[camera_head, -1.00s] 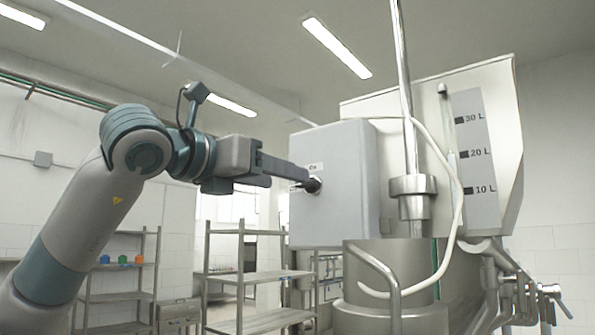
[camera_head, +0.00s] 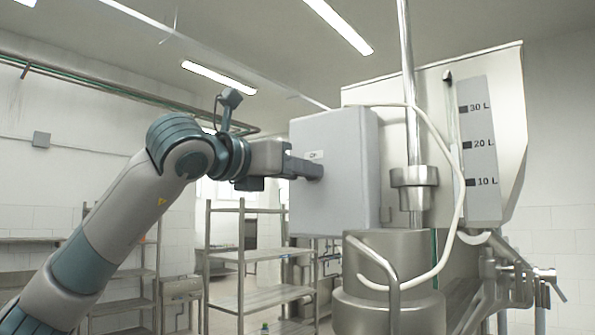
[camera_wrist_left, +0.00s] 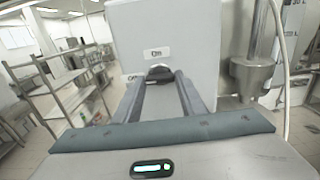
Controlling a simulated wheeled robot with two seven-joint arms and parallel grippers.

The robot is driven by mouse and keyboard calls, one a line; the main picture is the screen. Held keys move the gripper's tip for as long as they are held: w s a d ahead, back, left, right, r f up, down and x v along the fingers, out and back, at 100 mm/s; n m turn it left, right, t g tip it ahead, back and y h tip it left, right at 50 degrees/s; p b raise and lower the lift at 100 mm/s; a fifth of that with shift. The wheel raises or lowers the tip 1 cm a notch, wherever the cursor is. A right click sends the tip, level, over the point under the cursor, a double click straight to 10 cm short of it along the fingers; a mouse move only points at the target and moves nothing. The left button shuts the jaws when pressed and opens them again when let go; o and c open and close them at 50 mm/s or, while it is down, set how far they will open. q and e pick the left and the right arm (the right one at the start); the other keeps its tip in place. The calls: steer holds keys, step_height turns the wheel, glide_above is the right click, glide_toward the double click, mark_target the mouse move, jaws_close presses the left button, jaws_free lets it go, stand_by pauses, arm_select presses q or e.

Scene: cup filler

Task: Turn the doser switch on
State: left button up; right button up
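The doser switch (camera_wrist_left: 159,73) is a dark round knob on the front of a grey box (camera_head: 331,205). A label reading "On" sits above it, and another label, partly hidden, is at its left. My left gripper (camera_wrist_left: 163,81) reaches the box in the head view (camera_head: 316,170), its fingers hiding the knob there. In the left wrist view its two fingers are apart, with the knob between or just beyond their tips. I cannot tell if they press on it. My right gripper is out of view.
A steel hopper (camera_head: 510,130) with a litre scale stands behind the box at the right. A vertical steel rod (camera_head: 413,140), a white hose (camera_head: 453,225) and a steel cylinder (camera_head: 385,262) are beside the box. Metal shelves (camera_head: 240,255) stand at the back left.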

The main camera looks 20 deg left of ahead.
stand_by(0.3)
arm_select(q)
steer(key=m+b, duration=0.5)
steer(key=m, duration=1.3)
stand_by(0.3)
steer(key=shift+f, duration=0.1)
stand_by(0.3)
steer(key=o, duration=1.1)
steer(key=shift+c, duration=0.2)
steer(key=shift+s, duration=0.1)
